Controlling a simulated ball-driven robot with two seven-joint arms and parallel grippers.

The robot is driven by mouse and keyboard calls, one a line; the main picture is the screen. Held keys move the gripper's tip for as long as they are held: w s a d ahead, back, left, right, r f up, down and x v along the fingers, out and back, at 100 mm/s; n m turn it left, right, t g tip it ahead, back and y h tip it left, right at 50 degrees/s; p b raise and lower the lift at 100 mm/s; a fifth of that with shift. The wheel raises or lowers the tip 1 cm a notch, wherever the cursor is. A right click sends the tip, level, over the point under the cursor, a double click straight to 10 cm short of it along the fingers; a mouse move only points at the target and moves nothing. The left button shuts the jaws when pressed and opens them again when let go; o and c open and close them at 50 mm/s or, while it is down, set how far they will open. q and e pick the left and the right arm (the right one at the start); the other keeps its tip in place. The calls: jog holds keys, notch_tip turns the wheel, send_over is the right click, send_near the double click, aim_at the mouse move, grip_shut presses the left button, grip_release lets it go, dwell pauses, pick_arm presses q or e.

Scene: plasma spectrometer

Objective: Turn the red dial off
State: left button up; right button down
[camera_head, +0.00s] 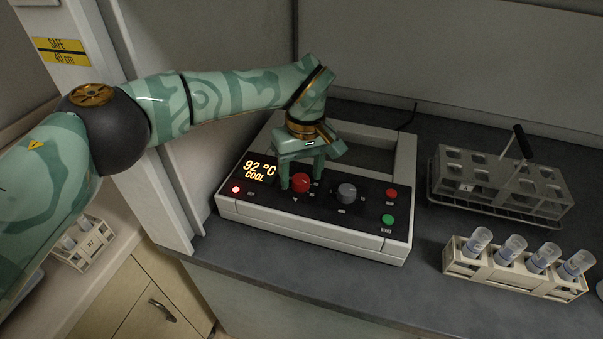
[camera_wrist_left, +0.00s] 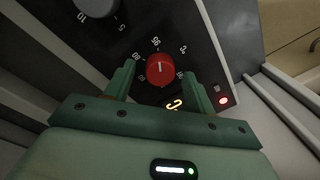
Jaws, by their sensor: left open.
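The red dial (camera_head: 301,183) sits on the black front panel of the white heating unit (camera_head: 310,228). In the left wrist view the red dial (camera_wrist_left: 160,69) has a white pointer line and numbers printed around it. My left gripper (camera_head: 301,181) is above the panel, with its fingers pointing down on either side of the dial. In the left wrist view my left gripper (camera_wrist_left: 160,84) is open, and gaps show between its fingers and the dial. The glowing display (camera_head: 258,171) reads 92 °C and COOL. My right gripper is not in view.
A grey dial (camera_head: 347,192), a red button (camera_head: 391,193) and a green button (camera_head: 387,219) are right of the red dial. A red light (camera_head: 235,190) glows at the panel's left. A vial rack (camera_head: 515,275) and a metal rack (camera_head: 500,181) stand on the bench to the right.

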pick_arm(q)
jog(key=shift+f, duration=0.2)
jog(key=c, duration=1)
